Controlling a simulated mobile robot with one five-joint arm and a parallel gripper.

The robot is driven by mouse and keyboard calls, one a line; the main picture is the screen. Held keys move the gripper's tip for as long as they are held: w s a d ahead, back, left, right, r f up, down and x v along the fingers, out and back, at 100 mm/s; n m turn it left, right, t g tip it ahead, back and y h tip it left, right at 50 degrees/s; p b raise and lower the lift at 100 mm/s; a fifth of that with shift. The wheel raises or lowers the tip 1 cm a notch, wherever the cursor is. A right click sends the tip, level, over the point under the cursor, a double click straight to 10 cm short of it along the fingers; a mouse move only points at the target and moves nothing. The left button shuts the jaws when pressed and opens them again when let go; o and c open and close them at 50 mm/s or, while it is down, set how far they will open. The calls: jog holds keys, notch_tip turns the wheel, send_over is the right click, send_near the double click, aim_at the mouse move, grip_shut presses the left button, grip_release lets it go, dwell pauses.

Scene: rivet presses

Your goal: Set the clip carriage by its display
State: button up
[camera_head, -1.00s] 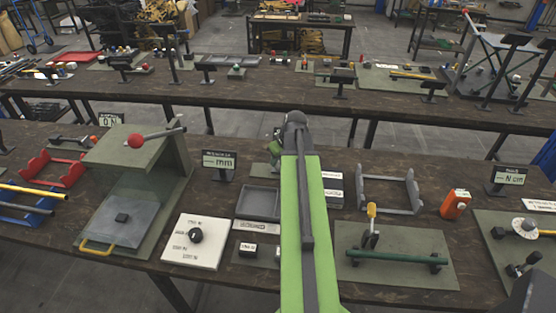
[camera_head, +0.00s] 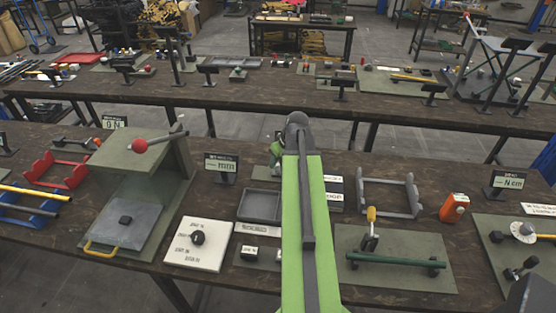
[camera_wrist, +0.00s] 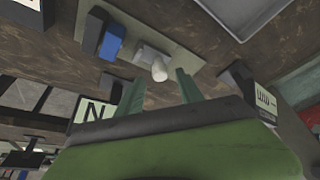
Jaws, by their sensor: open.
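In the wrist view, a light grey block with a white cylindrical knob (camera_wrist: 160,70) sits on a greenish plate (camera_wrist: 182,58); it may be the clip carriage, but I cannot be sure. My gripper (camera_wrist: 158,88) is open, with its two green fingers on either side of the knob's line and the knob just beyond the tips. Contact cannot be told. A display reading "— mm" (camera_head: 220,166) stands on the bench in the head view, left of my arm; its digits show only a dash. In the head view my green arm hides the spot in front of my gripper.
A blue block (camera_wrist: 112,42) and a dark block (camera_wrist: 92,30) stand left of the knob in the wrist view. A grey tray (camera_head: 260,206), a white dial panel (camera_head: 198,246) and a red-ball lever press (camera_head: 140,146) are to the left. A grey rack (camera_head: 388,193) is to the right.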

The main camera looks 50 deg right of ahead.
jog(key=p+v, duration=1.3)
jog(key=v, duration=0.2)
jog(key=shift+r, duration=0.15)
jog(key=shift+s+a, duration=0.1)
